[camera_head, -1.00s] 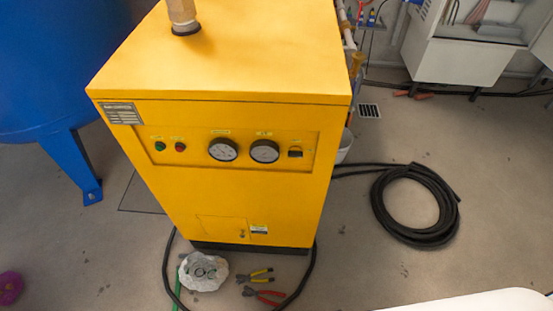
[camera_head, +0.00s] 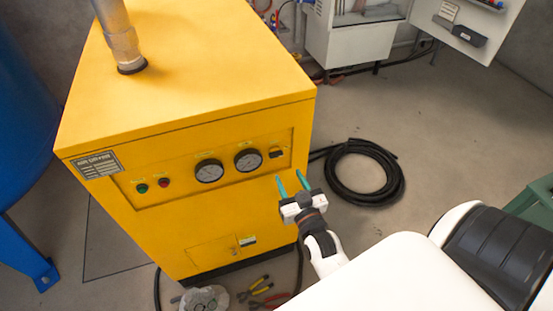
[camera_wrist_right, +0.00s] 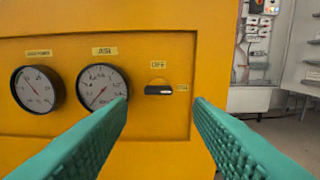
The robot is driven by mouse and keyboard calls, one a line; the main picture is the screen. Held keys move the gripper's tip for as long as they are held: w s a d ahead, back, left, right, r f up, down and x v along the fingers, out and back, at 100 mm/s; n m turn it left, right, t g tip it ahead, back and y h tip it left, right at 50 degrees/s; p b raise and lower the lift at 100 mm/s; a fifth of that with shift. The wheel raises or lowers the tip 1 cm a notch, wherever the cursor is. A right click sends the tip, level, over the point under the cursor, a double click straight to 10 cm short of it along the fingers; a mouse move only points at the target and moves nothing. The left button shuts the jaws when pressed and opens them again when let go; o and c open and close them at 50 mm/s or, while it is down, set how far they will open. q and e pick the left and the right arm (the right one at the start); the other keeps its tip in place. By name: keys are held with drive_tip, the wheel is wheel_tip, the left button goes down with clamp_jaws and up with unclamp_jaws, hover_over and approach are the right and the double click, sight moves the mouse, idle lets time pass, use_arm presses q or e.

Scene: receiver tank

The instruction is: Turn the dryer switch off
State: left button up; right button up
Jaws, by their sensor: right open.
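The dryer is a yellow cabinet (camera_head: 190,90) with a recessed front panel. Its switch is a small black knob (camera_head: 276,153) at the right end of the panel, right of the two gauges. In the right wrist view the switch (camera_wrist_right: 159,90) has a horizontal dark handle, with small yellow labels above and to its right. My right gripper (camera_head: 292,183) is open and empty, in front of the panel and just below and right of the switch in the head view. In the right wrist view its green fingers (camera_wrist_right: 160,125) lie either side of the switch, apart from it. My left gripper is not in view.
Two round gauges (camera_head: 209,171) and green and red buttons (camera_head: 142,189) share the panel. A blue tank (camera_head: 25,100) stands at left. A coiled black hose (camera_head: 363,172) lies on the floor at right. Pliers (camera_head: 262,285) and a bag (camera_head: 205,298) lie at the cabinet's foot.

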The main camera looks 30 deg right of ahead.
sight(277, 156)
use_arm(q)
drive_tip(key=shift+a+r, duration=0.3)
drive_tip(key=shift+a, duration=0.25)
use_arm(e)
drive_tip(key=x, duration=0.8)
drive_tip(key=shift+w+a, duration=0.1)
drive_tip(key=shift+w, duration=0.05)
drive_tip(key=c, duration=0.7)
